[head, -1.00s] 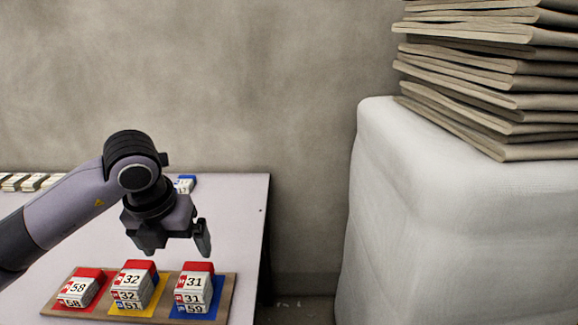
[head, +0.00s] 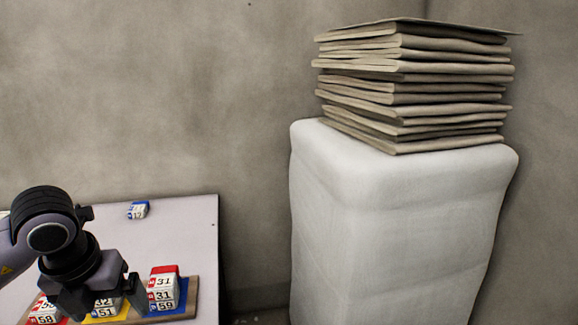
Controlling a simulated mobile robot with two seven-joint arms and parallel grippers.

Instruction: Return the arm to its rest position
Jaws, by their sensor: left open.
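My left arm comes in from the left edge, bent at the wrist. My right gripper is not in view.
On the board a stack of blocks marked 31 and 59 (head: 163,291) shows best. A small blue and white block (head: 138,210) lies at the back of the pale table (head: 190,232).

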